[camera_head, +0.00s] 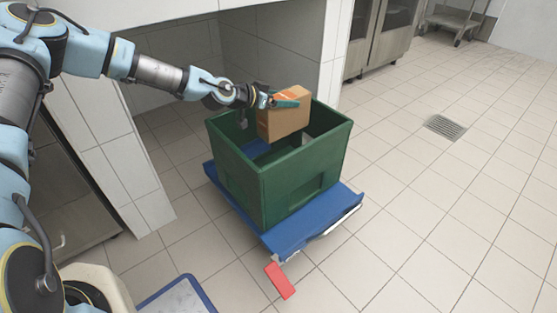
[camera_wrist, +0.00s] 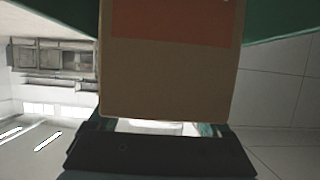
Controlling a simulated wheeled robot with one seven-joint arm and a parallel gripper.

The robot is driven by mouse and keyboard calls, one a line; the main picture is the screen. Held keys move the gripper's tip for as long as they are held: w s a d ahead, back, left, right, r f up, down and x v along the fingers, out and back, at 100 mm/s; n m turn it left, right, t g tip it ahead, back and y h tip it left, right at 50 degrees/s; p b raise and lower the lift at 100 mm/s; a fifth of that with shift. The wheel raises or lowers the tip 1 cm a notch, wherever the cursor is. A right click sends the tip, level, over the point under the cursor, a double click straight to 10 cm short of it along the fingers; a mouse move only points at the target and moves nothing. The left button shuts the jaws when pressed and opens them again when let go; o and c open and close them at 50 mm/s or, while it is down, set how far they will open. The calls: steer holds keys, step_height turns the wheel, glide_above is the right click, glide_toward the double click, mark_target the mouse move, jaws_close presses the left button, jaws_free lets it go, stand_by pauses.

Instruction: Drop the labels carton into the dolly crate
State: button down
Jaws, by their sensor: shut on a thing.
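The labels carton (camera_head: 283,118) is a brown cardboard box with an orange patch. My gripper (camera_head: 286,98) is shut on it near its top and holds it over the opening of the dolly crate. The carton (camera_wrist: 170,80) fills the middle of the wrist view, with the gripper (camera_wrist: 165,128) at its lower edge. The dolly crate (camera_head: 307,178) is a green open box on a blue dolly (camera_head: 312,218). The carton's lower part appears at about rim height; how far it reaches inside is hard to tell. The crate's green wall (camera_wrist: 275,18) also shows in the wrist view.
A tiled wall recess stands behind the crate. A red piece (camera_head: 280,281) sits at the dolly's front. A blue-edged pale surface (camera_head: 178,298) is at the lower left. A floor drain (camera_head: 445,127) lies to the right, where tiled floor is clear.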

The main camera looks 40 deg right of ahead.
steer(key=shift+f, duration=0.15)
jaws_free()
steer(key=shift+a, duration=0.1)
steer(key=p+v, duration=0.2)
steer(key=v, duration=0.8)
steer(key=shift+a, duration=0.25)
